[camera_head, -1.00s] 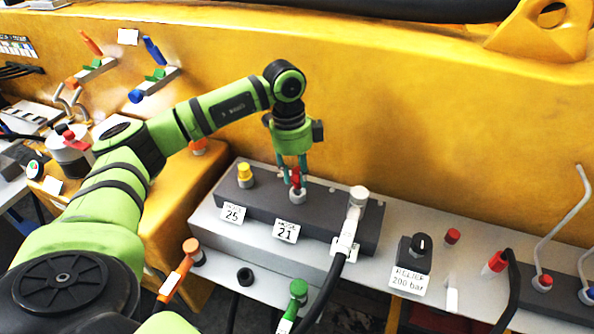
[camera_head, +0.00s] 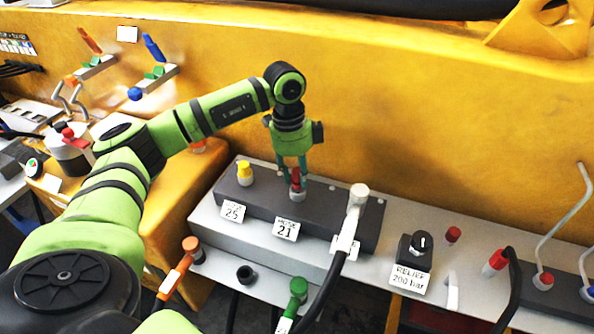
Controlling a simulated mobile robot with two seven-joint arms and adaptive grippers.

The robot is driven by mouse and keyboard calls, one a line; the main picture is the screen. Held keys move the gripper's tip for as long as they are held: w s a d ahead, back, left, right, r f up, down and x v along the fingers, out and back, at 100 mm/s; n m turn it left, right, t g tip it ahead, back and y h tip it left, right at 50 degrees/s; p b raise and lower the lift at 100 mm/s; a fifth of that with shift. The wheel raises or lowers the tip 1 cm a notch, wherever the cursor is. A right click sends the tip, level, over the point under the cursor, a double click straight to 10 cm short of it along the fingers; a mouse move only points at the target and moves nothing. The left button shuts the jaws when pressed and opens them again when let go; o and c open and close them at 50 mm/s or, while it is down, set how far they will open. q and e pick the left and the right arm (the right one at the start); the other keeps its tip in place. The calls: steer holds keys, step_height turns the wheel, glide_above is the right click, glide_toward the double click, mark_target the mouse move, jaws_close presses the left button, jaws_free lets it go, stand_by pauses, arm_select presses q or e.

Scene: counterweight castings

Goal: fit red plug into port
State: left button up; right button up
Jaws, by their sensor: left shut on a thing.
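The red plug (camera_head: 295,183) is upright between the fingertips of my left gripper (camera_head: 293,172), which is shut on it. A grey ring-like port (camera_head: 298,196) lies directly under the plug, on the dark manifold block (camera_head: 330,209), behind the label reading 21 (camera_head: 285,229). The plug's lower end meets or overlaps the port in this view. The fingers and the small size hide how deep it sits. My right gripper is not in view.
A yellow-capped fitting (camera_head: 245,173) stands left of the port. A white-grey connector with a black hose (camera_head: 357,196) stands right of it. A relief knob (camera_head: 420,242) is farther right. The yellow machine wall (camera_head: 400,130) rises close behind.

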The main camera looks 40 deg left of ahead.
mark_target(292, 177)
arm_select(q)
steer(key=shift+f+b, duration=0.7)
steer(key=shift+f, duration=0.5)
steer(key=o, duration=0.9)
steer(key=shift+c, duration=0.2)
steer(key=shift+r, duration=0.2)
step_height(292, 177, up, 12)
steer(key=a, duration=0.1)
steer(key=shift+a+f, duration=0.2)
steer(key=shift+s+f, duration=0.1)
